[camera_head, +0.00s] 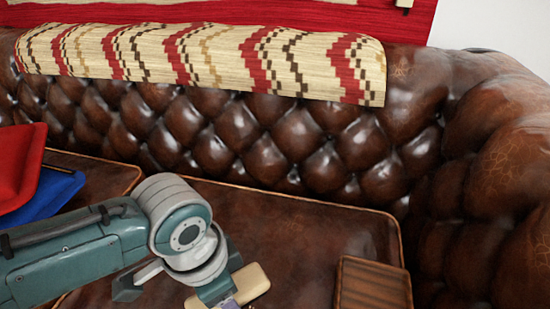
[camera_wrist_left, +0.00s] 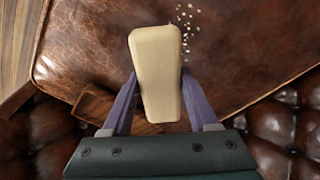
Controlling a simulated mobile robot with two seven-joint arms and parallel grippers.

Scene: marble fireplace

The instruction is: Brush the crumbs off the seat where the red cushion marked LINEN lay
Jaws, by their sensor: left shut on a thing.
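My left gripper (camera_head: 222,296) is low over the brown leather seat (camera_head: 300,225) at the right end of the sofa. Its two purple fingers (camera_wrist_left: 158,88) are shut on a cream, block-shaped brush (camera_wrist_left: 155,55), which also shows beside the gripper in the head view (camera_head: 253,282). White crumbs (camera_wrist_left: 187,25) lie scattered on the leather just beside the brush's far end in the wrist view. I cannot make out crumbs in the head view. A red cushion (camera_head: 20,165) lies at the left; no marking on it is readable. My right gripper is not in view.
A blue cushion (camera_head: 45,192) lies under the red one. A small wooden block or box (camera_head: 372,285) stands at the seat's right side, near the sofa arm (camera_head: 510,190). The seat's back middle is clear.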

